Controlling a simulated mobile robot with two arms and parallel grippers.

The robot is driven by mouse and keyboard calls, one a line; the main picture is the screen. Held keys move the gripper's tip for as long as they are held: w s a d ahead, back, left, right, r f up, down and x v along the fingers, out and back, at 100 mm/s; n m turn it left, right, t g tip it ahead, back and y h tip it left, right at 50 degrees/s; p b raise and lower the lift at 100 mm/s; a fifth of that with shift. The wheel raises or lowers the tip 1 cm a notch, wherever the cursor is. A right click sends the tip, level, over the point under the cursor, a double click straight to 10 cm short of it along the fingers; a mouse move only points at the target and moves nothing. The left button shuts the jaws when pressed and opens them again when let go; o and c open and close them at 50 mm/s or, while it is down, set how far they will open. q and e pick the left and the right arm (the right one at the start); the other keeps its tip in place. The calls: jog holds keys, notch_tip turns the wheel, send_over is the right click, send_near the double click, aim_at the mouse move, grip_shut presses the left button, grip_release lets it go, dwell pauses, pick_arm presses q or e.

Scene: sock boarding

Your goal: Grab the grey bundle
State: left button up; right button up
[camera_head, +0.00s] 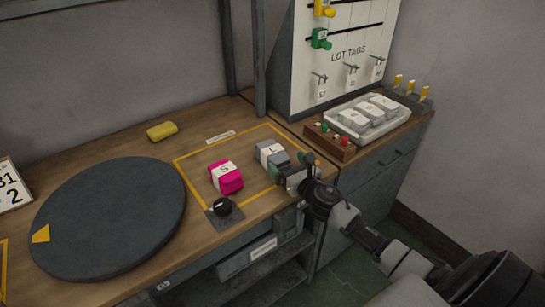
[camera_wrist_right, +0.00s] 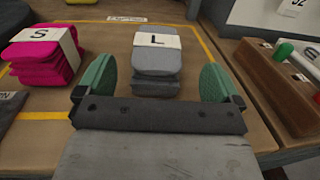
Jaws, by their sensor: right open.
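The grey bundle (camera_head: 268,155) is a stack of grey socks with a white band marked "L". It lies inside the yellow-outlined area on the wooden table. My right gripper (camera_head: 297,171) is open at its near right side in the head view. In the right wrist view the grey bundle (camera_wrist_right: 157,62) lies ahead, between the lines of the two green fingertips (camera_wrist_right: 157,80) and slightly beyond them. I see no contact. My left gripper is not in view.
A pink bundle (camera_head: 226,177) marked "S" lies left of the grey one. A black knob (camera_head: 222,206) sits in front. A wooden button box (camera_head: 331,140) and a white tray (camera_head: 345,125) stand to the right. A large dark turntable (camera_head: 110,215) fills the left.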

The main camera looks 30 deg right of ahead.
aim_at(278, 154)
jog(key=w, duration=0.5)
jog(key=shift+w+a+f, duration=0.15)
jog(key=shift+f, duration=0.1)
jog(key=c, duration=0.9)
jog(key=shift+r, duration=0.1)
jog(key=shift+c, duration=0.8)
